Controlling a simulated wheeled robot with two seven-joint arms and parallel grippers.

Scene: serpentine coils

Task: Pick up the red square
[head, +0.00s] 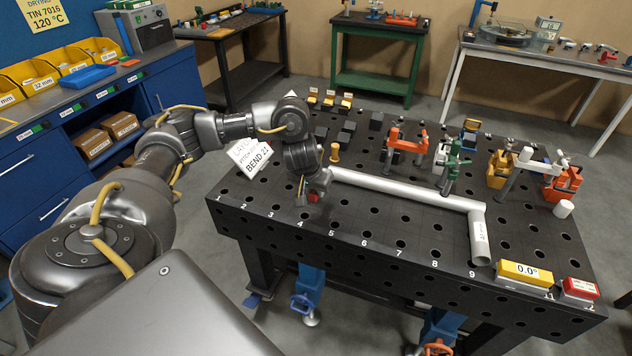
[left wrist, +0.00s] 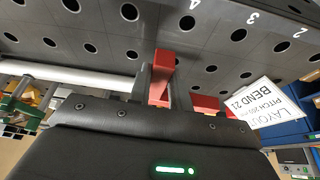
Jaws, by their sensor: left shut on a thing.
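The red square (left wrist: 160,78) shows in the left wrist view as a red piece between the fingers. A second patch of red shows just to its right; I cannot tell whether it is the same thing. In the head view, small red parts of the square (head: 314,197) show at the fingertips, mostly hidden by the gripper. My left gripper (head: 308,190) is shut on the square, low over the front of the black perforated table (head: 350,240), near the numbers 4 and 5. I cannot tell whether the square touches the tabletop. My right gripper is not in view.
A bent silver tube (head: 400,190) lies right of the gripper. A small brass post (head: 335,153) stands close behind it. A white sign (head: 252,160) stands to its left. Orange and green clamps (head: 405,140) stand farther back. A yellow angle gauge (head: 524,273) sits front right.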

